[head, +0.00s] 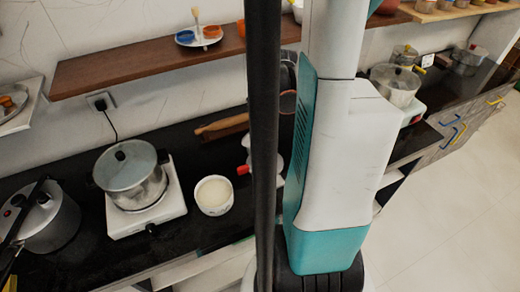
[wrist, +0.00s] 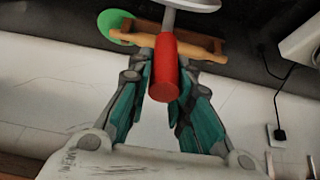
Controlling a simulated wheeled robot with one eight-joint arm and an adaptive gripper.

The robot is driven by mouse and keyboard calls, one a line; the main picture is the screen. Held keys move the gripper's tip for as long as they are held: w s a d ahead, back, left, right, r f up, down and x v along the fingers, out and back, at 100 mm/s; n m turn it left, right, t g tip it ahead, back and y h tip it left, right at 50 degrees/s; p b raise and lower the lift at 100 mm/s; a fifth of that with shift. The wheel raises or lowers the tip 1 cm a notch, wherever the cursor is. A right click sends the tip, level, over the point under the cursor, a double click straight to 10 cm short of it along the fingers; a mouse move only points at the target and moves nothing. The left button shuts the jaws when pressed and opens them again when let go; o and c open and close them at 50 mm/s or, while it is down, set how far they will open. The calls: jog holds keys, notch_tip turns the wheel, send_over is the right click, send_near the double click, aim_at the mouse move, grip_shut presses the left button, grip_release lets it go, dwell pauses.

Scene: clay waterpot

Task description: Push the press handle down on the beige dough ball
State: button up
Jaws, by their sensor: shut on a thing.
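In the wrist view, a red press handle (wrist: 164,68) lies between the teal fingers of my gripper (wrist: 165,88), which is shut on it. The handle's far end meets a pale grey press part (wrist: 192,4) at the top edge. In the head view, a small red part (head: 243,170), perhaps a press handle, shows just left of the dark pole. The pole and my arm hide my gripper and most of the press there. I cannot make out the beige dough ball in either view.
A wooden rolling pin (head: 222,127) lies behind, and shows in the wrist view (wrist: 205,43) near a green disc (wrist: 115,27). A white bowl (head: 213,207) and a lidded pot (head: 132,178) on a white stove (head: 168,212) stand left. A brown shelf (head: 150,66) hangs above.

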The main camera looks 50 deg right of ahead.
aim_at(261, 111)
jog(key=shift+s, duration=0.1)
jog(key=shift+s+a+f, duration=0.15)
jog(key=shift+s+a, duration=0.25)
jog(key=shift+s, duration=0.25)
jog(key=shift+s+a+f, duration=0.15)
jog(key=shift+s+a, duration=0.2)
jog(key=shift+s, duration=0.3)
jog(key=shift+s+a, duration=0.1)
jog(key=shift+s, duration=0.1)
grip_shut()
jog(key=o, duration=0.9)
grip_release()
jog(key=shift+o, duration=0.2)
jog(key=p+v, duration=0.5)
jog(key=v, duration=0.3)
jog(key=shift+p, duration=0.4)
jog(key=shift+w, duration=0.1)
